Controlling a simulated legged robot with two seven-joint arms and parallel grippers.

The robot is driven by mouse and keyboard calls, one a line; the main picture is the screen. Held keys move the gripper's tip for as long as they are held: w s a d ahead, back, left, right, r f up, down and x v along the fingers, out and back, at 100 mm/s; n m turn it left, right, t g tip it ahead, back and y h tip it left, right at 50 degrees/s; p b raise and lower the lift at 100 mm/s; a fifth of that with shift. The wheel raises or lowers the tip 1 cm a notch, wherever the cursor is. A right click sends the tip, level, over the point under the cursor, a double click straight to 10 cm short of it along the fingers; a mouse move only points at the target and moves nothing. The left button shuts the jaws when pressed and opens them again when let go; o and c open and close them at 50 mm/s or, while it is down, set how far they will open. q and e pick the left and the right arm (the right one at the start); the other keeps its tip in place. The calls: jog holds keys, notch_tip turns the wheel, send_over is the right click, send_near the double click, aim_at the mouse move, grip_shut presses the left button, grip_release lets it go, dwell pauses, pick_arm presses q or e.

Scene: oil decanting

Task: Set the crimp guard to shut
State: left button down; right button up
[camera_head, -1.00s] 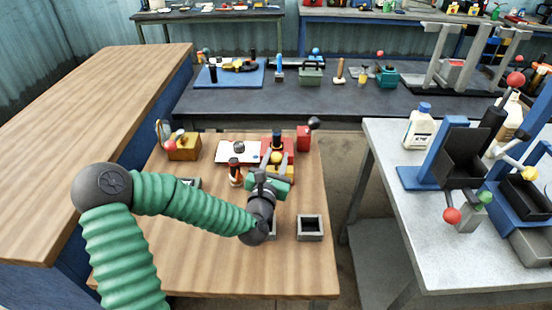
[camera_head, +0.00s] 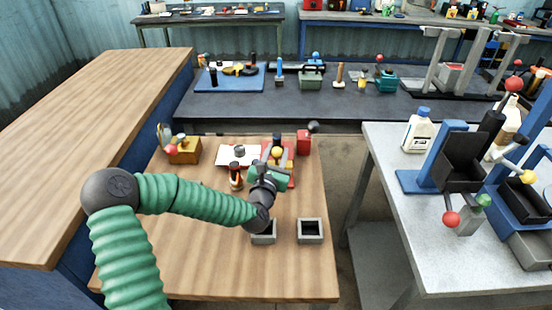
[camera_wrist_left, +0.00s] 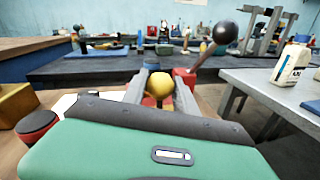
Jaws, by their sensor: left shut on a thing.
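A red device (camera_head: 291,181) stands at the back right of the wooden table, with a yellow ball knob (camera_head: 277,152) on it. I take this knob as the crimp guard's handle, though the guard itself is mostly hidden behind my gripper. My left gripper (camera_head: 275,159) is shut on the yellow knob. In the left wrist view the yellow knob (camera_wrist_left: 160,84) sits between the two grey fingers, with red parts behind it. The green gripper body covers the lower part of that view. My right gripper is not in view.
A red box (camera_head: 303,141) with a black ball lever (camera_head: 314,126) stands just right. Two grey square trays (camera_head: 310,242) sit in front. The table's front left is clear.

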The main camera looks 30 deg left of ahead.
pick_arm(q)
jog(key=c, duration=1.4)
grip_release()
jog(key=shift+a+r, duration=0.1)
jog(key=o, duration=0.4)
jog(key=shift+w+a+f, duration=0.1)
jog(key=shift+w+f, duration=0.1)
jog(key=shift+w, duration=0.1)
jog(key=shift+s+r, duration=0.1)
jog(key=shift+s, duration=0.05)
